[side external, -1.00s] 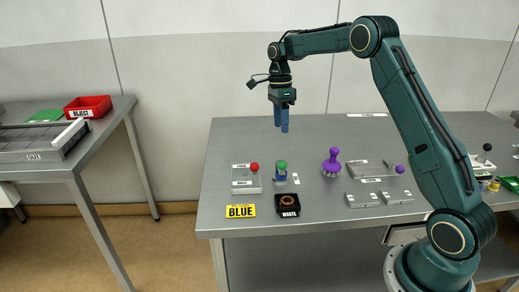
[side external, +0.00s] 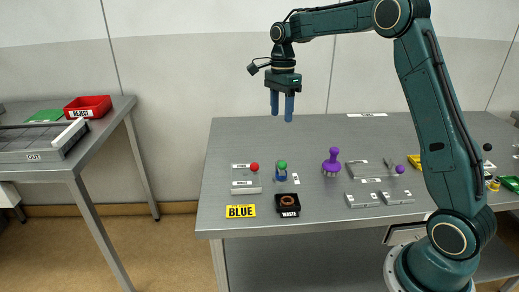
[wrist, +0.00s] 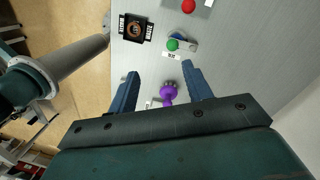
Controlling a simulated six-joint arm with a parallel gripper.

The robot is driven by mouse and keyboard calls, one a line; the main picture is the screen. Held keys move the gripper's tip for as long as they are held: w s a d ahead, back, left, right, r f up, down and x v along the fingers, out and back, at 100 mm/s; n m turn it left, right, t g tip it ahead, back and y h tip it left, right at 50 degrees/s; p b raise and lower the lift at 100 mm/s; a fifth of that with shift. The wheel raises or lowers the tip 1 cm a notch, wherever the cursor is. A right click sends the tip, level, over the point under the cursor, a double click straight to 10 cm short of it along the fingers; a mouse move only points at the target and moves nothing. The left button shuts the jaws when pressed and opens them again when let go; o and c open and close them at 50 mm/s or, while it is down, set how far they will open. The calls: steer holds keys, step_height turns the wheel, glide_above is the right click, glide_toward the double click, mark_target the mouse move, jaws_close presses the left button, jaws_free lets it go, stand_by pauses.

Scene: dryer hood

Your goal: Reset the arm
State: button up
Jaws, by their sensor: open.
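My gripper (side external: 282,105) hangs pointing down, high above the back of the grey table (side external: 330,222) in the side external view. Its two blue fingers are apart with nothing between them. In the wrist view my gripper (wrist: 160,85) is also open. The purple-handled brush (wrist: 168,93) shows beyond the fingers, well below them. In the side external view the brush (side external: 332,162) stands upright on the table.
A red REJECT tray (side external: 88,106) is on the left bench. The table's back left is clear.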

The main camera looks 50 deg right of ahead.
steer(key=s+a+r+n+t, duration=0.2)
steer(key=s+a+r+n, duration=0.3)
steer(key=s, duration=0.2)
steer(key=s+a+r+n+t, duration=0.1)
steer(key=s+a+r+n, duration=0.35)
steer(key=s+n, duration=0.2)
steer(key=s+a+f+n+t, duration=0.1)
steer(key=s+a+f+n, duration=0.1)
steer(key=s+n, duration=0.3)
steer(key=s+a+f+n+t, duration=0.1)
steer(key=s+n, duration=0.4)
steer(key=s, duration=0.6)
steer(key=shift+s+a+f+t+h, duration=0.15)
steer(key=shift+a+f+t+h, duration=0.25)
steer(key=shift+f+t, duration=0.25)
